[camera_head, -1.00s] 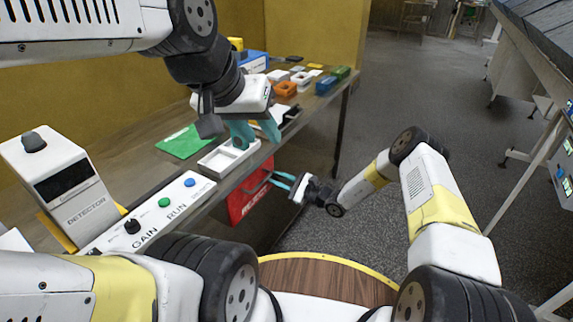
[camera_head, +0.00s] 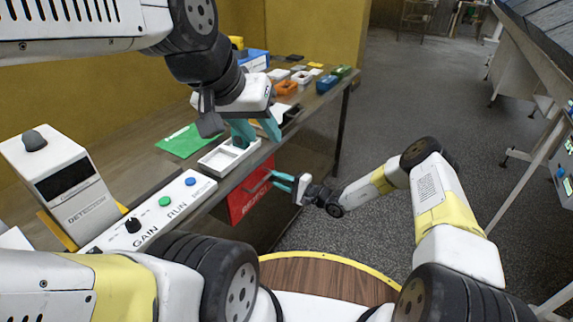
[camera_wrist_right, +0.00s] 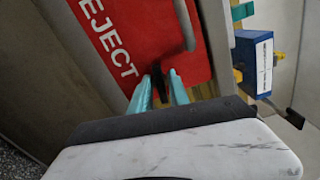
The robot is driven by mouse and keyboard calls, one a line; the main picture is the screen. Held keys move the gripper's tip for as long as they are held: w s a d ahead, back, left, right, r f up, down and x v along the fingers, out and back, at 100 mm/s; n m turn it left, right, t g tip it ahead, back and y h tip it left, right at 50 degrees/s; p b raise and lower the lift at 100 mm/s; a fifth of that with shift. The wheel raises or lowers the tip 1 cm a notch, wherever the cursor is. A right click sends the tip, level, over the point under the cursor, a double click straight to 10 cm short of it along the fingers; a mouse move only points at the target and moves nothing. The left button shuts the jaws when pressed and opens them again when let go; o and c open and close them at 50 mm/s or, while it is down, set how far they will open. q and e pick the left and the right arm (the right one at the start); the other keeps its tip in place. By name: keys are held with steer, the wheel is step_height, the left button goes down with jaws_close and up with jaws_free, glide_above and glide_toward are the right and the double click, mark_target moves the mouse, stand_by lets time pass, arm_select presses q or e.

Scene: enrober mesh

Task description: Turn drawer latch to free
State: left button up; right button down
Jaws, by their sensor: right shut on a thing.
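The red drawer front marked REJECT (camera_head: 247,196) is set below the table's front edge and also fills the upper part of the right wrist view (camera_wrist_right: 140,35). My right gripper (camera_head: 277,182) is at the drawer's right side. In the right wrist view its teal fingers (camera_wrist_right: 158,88) are closed on a small dark piece, apparently the latch (camera_wrist_right: 159,83), in front of the red face. The fingers partly hide it, so its exact angle cannot be told. My left gripper (camera_head: 256,134) hangs above the white two-part tray (camera_head: 229,157), fingers apart and empty.
The panel with GAIN and RUN controls (camera_head: 150,215) and the detector box (camera_head: 62,180) stand at the table's left. A green sheet (camera_head: 186,141) and several small bins lie farther back. In the wrist view, a blue box (camera_wrist_right: 253,62) is right of the drawer. Open floor lies right of the table.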

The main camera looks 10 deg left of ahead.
steer(key=shift+n, duration=0.9)
steer(key=c, duration=1.5)
jaws_free()
steer(key=v, duration=0.7)
steer(key=shift+s+d, duration=0.15)
steer(key=shift+d, duration=0.2)
